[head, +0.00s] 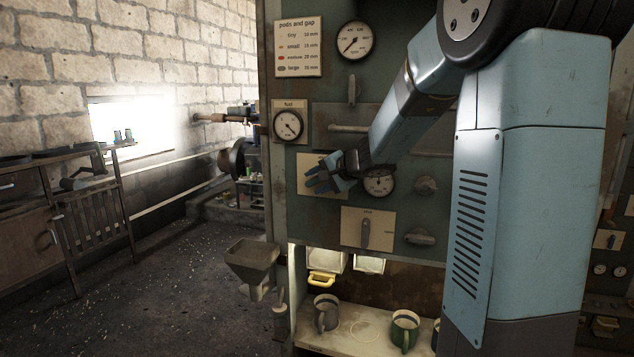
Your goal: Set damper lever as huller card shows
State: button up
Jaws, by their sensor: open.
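A card headed "pods and gap" (298,47) is fixed high on the green machine panel. It lists tiny, small, medium and large with sizes in mm; the medium row has a reddish mark. A grey lever (365,233) points roughly upright on a cream plate (384,238) low on the panel; the plate's small lettering is too small to read surely. My gripper (322,181) is open, in front of another cream plate (304,163) above and left of that lever. It hides most of this plate and whatever is mounted there. I cannot tell which lever is the damper.
Dials (355,40), a "fuel" gauge (289,125) and knobs (427,186) crowd the panel around my gripper. Below, a lit shelf (340,337) holds a grey mug (326,312) and a green mug (404,330). A hopper (251,262) juts out left. My arm covers the panel's right side.

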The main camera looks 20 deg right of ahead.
jog(key=shift+w+a, duration=0.1)
jog(key=shift+w, duration=0.1)
jog(key=shift+c, duration=0.5)
jog(key=shift+f, duration=0.1)
grip_shut()
jog(key=shift+f+t+y, duration=0.1)
jog(key=shift+t+y, duration=0.2)
jog(key=shift+m+t+y, duration=0.5)
jog(key=shift+t+y, duration=0.1)
jog(key=shift+t, duration=0.1)
jog(key=shift+m+t+y, duration=0.5)
jog(key=shift+t+y, duration=0.3)
jog(key=shift+t, duration=0.3)
jog(key=shift+s, duration=0.1)
